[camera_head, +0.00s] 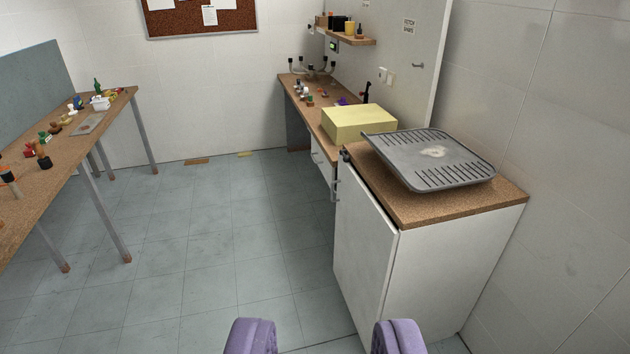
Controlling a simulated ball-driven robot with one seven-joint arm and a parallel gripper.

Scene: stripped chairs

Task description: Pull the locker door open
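The locker is a low white cabinet (455,270) with a brown speckled top, standing against the right wall. Its white door (363,252) faces left, toward the open floor, and looks shut or nearly so. A small metal handle (336,186) shows at the door's far upper edge; I cannot tell for certain whether it belongs to this door or the drawer unit behind. My gripper (324,338) shows as two purple fingers at the bottom edge, wide apart with only floor between them. It is open, empty and apart from the door.
A grey slotted tray (430,160) lies on the locker top, overhanging its left edge. A yellow box (358,121) sits behind it on a long bench (312,112). A cluttered table (30,205) stands at left. The tiled floor (215,235) between is clear.

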